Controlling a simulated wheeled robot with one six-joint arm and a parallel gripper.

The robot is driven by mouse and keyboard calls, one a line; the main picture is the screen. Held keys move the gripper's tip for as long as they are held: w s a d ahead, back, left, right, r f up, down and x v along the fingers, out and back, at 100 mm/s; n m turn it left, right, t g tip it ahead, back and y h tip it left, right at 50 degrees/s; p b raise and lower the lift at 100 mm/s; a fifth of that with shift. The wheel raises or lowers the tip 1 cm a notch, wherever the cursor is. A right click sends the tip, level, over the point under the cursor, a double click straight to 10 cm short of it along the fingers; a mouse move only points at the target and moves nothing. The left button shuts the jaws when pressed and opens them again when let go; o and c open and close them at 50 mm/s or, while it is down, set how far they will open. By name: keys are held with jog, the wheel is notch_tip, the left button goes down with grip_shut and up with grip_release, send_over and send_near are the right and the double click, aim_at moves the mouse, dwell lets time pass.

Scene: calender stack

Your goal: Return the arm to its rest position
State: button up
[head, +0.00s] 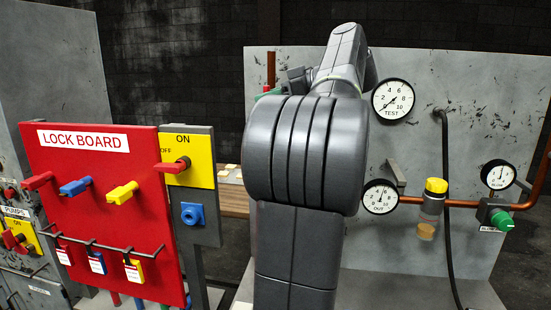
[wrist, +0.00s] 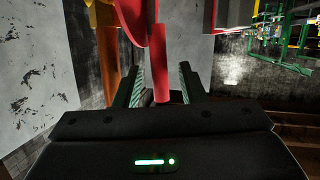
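My arm (head: 305,150) rises through the middle of the head view and hides my gripper there. In the wrist view my gripper (wrist: 160,82) has its two dark fingers spread apart. A red rod-like handle (wrist: 162,90) hangs down from the top and its end shows in the gap between the fingers, with space on both sides. I cannot tell whether it is between the fingertips or beyond them. The fingers do not visibly touch it.
A red lock board (head: 100,205) with coloured keys stands left, beside a grey post with a yellow ON/OFF switch plate (head: 200,172). Right is a grey panel (head: 470,80) with gauges, a copper pipe (head: 410,200) and a green knob (head: 502,220). A copper pipe (wrist: 108,80) runs close left of the fingers.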

jog(key=x, duration=0.2)
jog(key=shift+w+a+f, duration=0.15)
jog(key=shift+a+f, duration=0.05)
jog(key=shift+a, duration=0.1)
